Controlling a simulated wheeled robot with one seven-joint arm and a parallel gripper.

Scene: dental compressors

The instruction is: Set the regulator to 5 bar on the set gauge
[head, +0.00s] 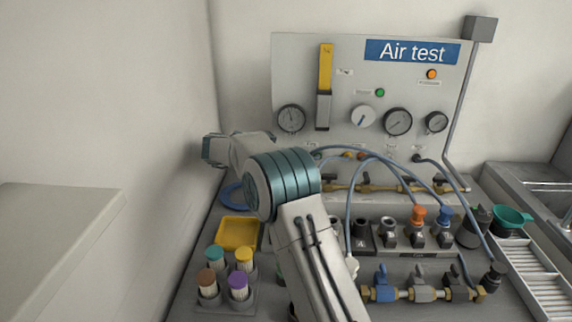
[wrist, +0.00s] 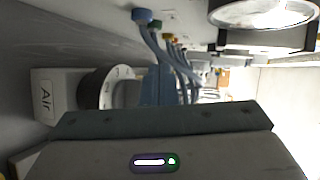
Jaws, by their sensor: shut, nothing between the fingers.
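I cannot tell which part is the regulator or which is the set gauge. My gripper (wrist: 158,85) is shut and empty; its fingers show only as a narrow blue-grey shape above its housing in the wrist view. A round, white-faced dial (wrist: 98,88) beside an "Air" label is left of it, apart from it.
Blue hoses (head: 375,165) arch before the panel over a brass manifold (head: 375,188). Blue and grey valves (head: 421,289) stand in front. A yellow tray (head: 238,233) and several capped containers (head: 238,288) are at left, a sink (head: 545,190) at right. My arm hides part of the bench.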

